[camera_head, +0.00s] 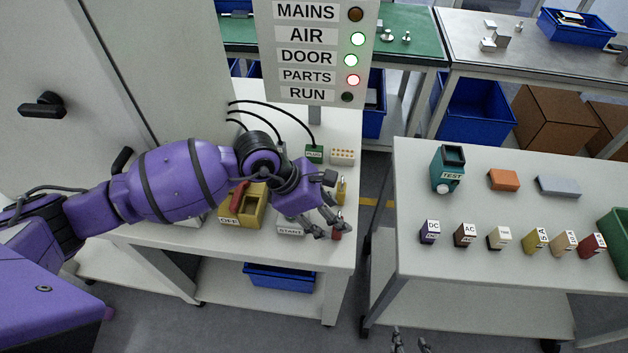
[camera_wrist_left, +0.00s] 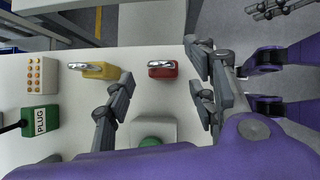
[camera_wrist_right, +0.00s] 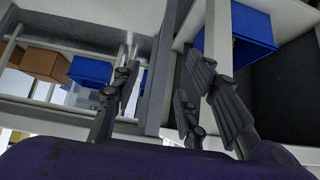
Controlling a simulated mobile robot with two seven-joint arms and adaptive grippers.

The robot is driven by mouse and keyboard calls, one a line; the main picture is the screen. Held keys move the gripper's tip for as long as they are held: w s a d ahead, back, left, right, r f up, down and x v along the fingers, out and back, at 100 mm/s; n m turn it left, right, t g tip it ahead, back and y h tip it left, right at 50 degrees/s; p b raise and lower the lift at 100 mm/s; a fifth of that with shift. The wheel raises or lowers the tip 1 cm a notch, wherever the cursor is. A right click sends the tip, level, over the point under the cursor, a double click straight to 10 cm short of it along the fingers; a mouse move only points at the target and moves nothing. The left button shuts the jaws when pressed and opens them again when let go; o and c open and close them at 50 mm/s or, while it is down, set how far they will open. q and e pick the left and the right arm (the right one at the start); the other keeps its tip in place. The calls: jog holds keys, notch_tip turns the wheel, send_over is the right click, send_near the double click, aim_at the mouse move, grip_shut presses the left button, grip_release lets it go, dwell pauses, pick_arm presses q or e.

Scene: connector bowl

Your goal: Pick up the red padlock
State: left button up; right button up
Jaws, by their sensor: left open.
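The red padlock (camera_wrist_left: 162,72) with a silver shackle lies on the white bench top in the left wrist view, between and beyond my left fingers. In the head view only a small red part of it (camera_head: 337,235) shows beside the left fingertips. My left gripper (camera_head: 325,226) is open and empty above the bench's front right corner. Its spread fingers also show in the left wrist view (camera_wrist_left: 160,82). Contact with the padlock cannot be seen. My right gripper (camera_head: 410,341) is at the bottom of the head view, open and empty in its wrist view (camera_wrist_right: 158,88), away from the padlock.
A yellow padlock (camera_wrist_left: 97,71) lies beside the red one. A START box with a green button (camera_wrist_left: 150,142), a green PLUG block (camera_wrist_left: 40,120) and a yellow OFF switch box (camera_head: 243,208) stand close by. A gap separates this bench from the right table (camera_head: 420,180).

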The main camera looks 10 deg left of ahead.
pick_arm(q)
jog(key=x, duration=0.2)
jog(key=shift+s+d+f+b, duration=0.15)
jog(key=shift+f+b, duration=0.1)
jog(key=shift+b, duration=0.15)
jog(key=shift+w+r, duration=0.2)
jog(key=c, duration=1.2)
jog(key=shift+r, duration=0.1)
